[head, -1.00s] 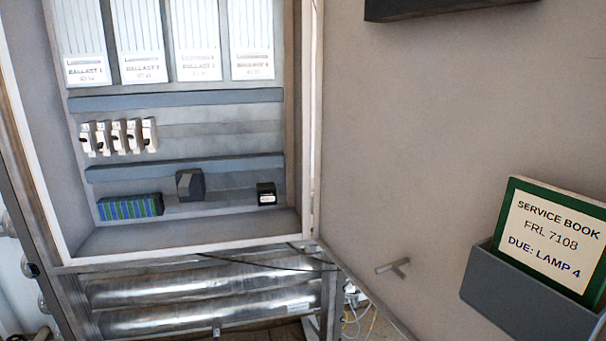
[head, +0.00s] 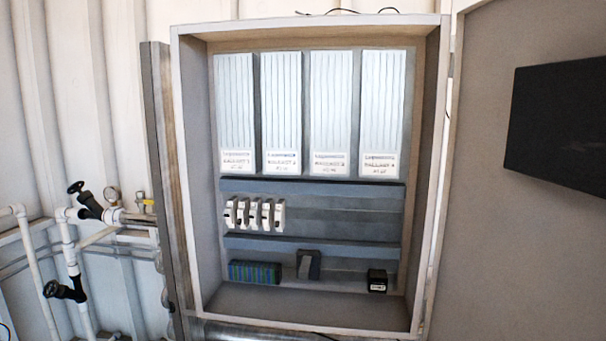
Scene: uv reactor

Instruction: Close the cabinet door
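The cabinet (head: 191,184) stands open in the head view, its interior fully exposed. Inside are several white ballast units (head: 283,115), a row of white breakers (head: 254,214), a blue-green terminal strip (head: 255,271) and small dark modules (head: 377,281). The cabinet door (head: 500,240) is swung wide open on the right side, with its inner face toward me. A dark rectangular panel (head: 558,125) is on the door's inner face. The door's lower part and its outer edge are out of view. Neither of my grippers is in view.
A metal tube (head: 250,332) shows just below the cabinet.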

